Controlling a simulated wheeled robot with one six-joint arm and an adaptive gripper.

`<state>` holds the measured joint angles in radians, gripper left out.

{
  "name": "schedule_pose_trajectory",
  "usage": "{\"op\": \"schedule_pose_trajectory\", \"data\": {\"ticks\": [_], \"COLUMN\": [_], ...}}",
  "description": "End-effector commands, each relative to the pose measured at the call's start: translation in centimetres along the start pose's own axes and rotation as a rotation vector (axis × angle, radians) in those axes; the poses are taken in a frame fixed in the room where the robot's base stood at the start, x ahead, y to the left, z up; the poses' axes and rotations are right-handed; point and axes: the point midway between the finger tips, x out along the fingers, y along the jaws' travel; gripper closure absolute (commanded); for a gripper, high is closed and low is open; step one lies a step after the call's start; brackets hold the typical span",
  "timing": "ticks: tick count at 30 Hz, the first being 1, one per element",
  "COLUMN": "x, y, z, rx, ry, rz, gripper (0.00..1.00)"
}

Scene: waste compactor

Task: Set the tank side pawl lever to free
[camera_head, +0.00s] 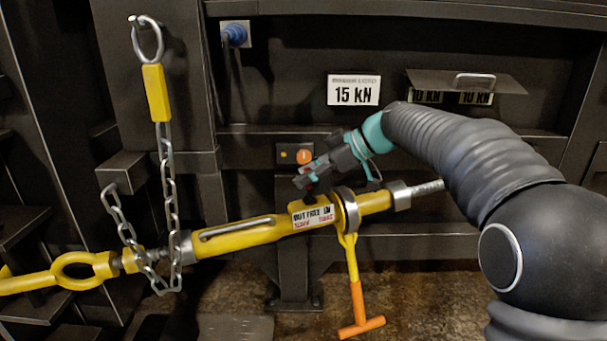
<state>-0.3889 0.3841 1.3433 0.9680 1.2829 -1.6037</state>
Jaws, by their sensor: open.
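A yellow turnbuckle (240,236) runs across the lower middle, with a grey ratchet ring (348,211) near its right part. A small label (313,217) with partly readable print, including "FREE", sits on the body just left of the ring. A yellow handle with an orange T-grip (361,326) hangs down from the ring. A small dark and reddish part shows on top near the label; I cannot tell if it is the pawl lever. My gripper (303,183) is open, just above the label and left of the ring. Its fingertips are small and dark; contact is unclear.
A chain (169,200) hangs from a ring (147,40) and loops by the turnbuckle's left end. A control box with an orange button (304,157) is behind my gripper. The brown floor (430,300) lower right looks clear.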

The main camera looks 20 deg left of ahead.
Motion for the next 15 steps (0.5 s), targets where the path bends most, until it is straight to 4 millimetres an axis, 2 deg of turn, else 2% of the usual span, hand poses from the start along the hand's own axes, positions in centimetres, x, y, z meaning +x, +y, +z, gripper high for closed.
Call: {"op": "schedule_pose_trajectory", "data": {"ticks": [5,15], "x": [-1.9,-8.6], "y": [0.0,-0.1], "z": [-0.1,0.0], "rx": [-0.001,0.000], "ry": [0.001,0.000], "rz": [0.003,0.003], "gripper": [0.59,0.59]}}
